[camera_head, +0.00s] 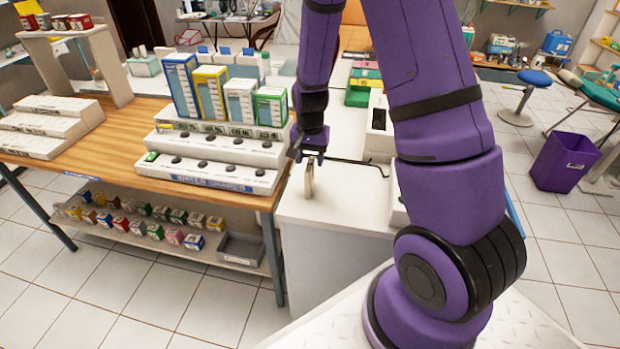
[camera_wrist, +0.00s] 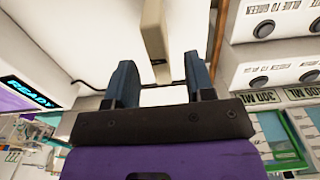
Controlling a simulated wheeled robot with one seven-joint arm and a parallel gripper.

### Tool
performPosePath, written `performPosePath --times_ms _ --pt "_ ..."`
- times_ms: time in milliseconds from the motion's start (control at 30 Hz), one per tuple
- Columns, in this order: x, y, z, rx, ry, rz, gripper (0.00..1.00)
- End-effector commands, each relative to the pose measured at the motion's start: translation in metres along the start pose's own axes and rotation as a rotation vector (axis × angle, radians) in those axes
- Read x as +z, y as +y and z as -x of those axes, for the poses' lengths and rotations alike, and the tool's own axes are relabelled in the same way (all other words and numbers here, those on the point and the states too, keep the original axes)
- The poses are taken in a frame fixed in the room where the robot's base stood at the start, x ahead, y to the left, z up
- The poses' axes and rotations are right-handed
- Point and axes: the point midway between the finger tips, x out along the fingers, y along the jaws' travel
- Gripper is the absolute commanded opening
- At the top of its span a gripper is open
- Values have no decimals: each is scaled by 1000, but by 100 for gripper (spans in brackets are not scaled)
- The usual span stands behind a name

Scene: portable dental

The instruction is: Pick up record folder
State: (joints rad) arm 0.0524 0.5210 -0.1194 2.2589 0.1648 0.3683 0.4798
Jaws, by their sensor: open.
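A thin beige upright piece (camera_head: 309,180), which looks like the record folder seen nearly edge-on, stands on the white counter top (camera_head: 345,208). I cannot read any label on it. My gripper (camera_head: 311,153) is directly above it, pointing down, with its fingers close to the top edge. In the wrist view my gripper (camera_wrist: 160,78) is open, and the beige piece (camera_wrist: 154,38) comes in from the top with its end in line with the gap between the two fingers. Neither finger visibly touches it.
A thin dark rod (camera_head: 358,163) lies behind the piece on the counter. A wooden table (camera_head: 120,155) with stepped white racks (camera_head: 210,172) and tall coloured boxes (camera_head: 210,92) adjoins on the left. A white device (camera_head: 379,125) stands to the right, near my arm.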

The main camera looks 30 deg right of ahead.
Motion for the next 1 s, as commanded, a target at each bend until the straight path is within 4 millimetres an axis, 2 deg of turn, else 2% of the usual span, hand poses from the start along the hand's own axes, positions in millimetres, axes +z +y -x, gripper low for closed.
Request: performPosePath --times_ms 400,733,933,1000 --pt "4 1 -47 1 -3 0 49" --pt "4 1 -52 0 -1 1 49" --pt "4 1 -52 0 -1 1 3" --pt "4 1 -52 0 -1 1 0"
